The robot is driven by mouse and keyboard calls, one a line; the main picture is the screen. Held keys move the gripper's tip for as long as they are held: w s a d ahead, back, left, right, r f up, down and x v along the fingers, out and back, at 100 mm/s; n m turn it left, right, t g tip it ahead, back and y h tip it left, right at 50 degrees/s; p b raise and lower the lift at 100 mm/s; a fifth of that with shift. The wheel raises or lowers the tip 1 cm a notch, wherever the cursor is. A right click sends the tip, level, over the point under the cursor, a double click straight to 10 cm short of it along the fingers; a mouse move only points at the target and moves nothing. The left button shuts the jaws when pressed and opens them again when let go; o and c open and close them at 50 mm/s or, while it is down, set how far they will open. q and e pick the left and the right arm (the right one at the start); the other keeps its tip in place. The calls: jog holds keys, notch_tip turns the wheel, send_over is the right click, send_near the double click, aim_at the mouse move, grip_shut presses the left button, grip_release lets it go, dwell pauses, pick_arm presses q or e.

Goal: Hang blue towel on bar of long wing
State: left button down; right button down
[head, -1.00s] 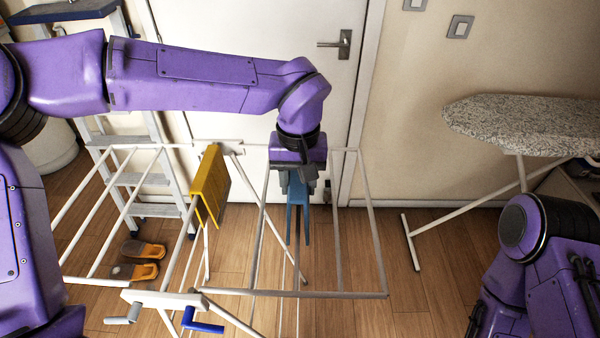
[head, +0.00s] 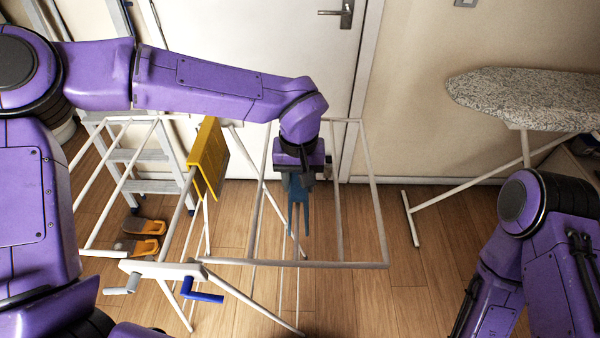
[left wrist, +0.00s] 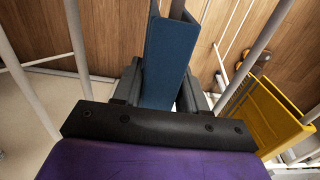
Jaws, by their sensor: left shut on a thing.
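The blue towel (head: 300,215) is folded and hangs from my left gripper (head: 298,180), over the right-hand wing of the white drying rack (head: 384,225). My left gripper is shut on it. In the left wrist view the blue towel (left wrist: 168,60) sits between the dark fingers (left wrist: 160,92), its fold towards me. My right gripper is out of view; only the right arm shows.
A yellow towel (head: 208,155) hangs on a rack bar just left of my left gripper. A stepladder (head: 150,160) and orange slippers (head: 140,236) are at left. An ironing board (head: 520,95) stands at right. Floor between the rack and ironing board is clear.

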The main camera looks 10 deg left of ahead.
pick_arm(q)
jog(key=shift+f, duration=0.25)
jog(key=c, duration=0.5)
grip_release()
notch_tip(320, 180, up, 11)
jog(key=shift+f, duration=0.2)
